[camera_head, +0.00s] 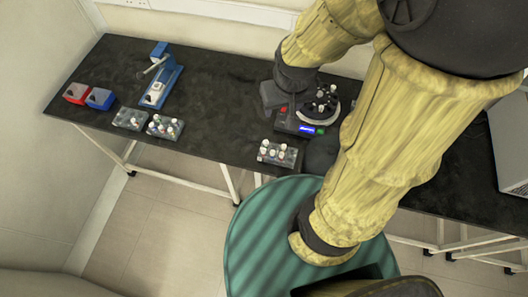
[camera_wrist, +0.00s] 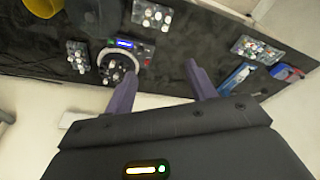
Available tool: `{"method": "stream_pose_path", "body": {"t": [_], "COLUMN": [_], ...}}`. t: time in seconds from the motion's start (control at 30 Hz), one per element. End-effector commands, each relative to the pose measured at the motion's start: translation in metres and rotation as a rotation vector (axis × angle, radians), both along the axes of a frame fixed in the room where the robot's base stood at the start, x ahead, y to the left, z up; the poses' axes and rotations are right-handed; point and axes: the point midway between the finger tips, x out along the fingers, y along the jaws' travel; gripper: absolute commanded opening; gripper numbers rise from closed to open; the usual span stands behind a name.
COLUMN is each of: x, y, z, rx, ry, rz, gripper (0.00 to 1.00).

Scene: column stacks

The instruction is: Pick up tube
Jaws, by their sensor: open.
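White-capped tubes stand in several grey racks on the dark table; the task does not say which tube. In the head view a rack (camera_head: 277,153) sits at the front edge, and two more racks (camera_head: 130,119) (camera_head: 165,129) stand farther left. A round device (camera_head: 300,121) with a blue display holds several white-capped pieces. In the wrist view a rack (camera_wrist: 152,15) is at the top, another (camera_wrist: 77,57) is at the left, and the device (camera_wrist: 120,58) is between them. My gripper (camera_wrist: 162,70) is open and empty, its purple fingers apart above the table. Small tube details are blurred.
A blue instrument (camera_head: 162,85) stands at the table's back left, with a red box (camera_head: 76,93) and a blue box (camera_head: 100,98) beyond it. The dark tabletop (camera_head: 215,110) between the blue instrument and the device is clear. A pale box-shaped object (camera_head: 508,135) stands at the right.

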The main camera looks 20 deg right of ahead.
Motion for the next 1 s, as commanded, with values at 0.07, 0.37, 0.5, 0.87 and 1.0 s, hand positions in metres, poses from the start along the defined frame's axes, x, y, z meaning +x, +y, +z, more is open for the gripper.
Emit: {"method": "stream_pose_path", "body": {"t": [0.07,0.37,0.5,0.87,1.0], "x": [0.0,0.0,0.0,0.0,0.0], "y": [0.0,0.0,0.0,0.0,0.0], "z": [0.0,0.0,-0.012,-0.022,-0.022], "rx": [0.0,0.0,0.0,0.0,0.0], "ry": [0.0,0.0,0.0,0.0,0.0], "rz": [0.0,0.0,0.0,0.0,0.0], "gripper": [0.56,0.52,0.29,0.29,0.29]}}
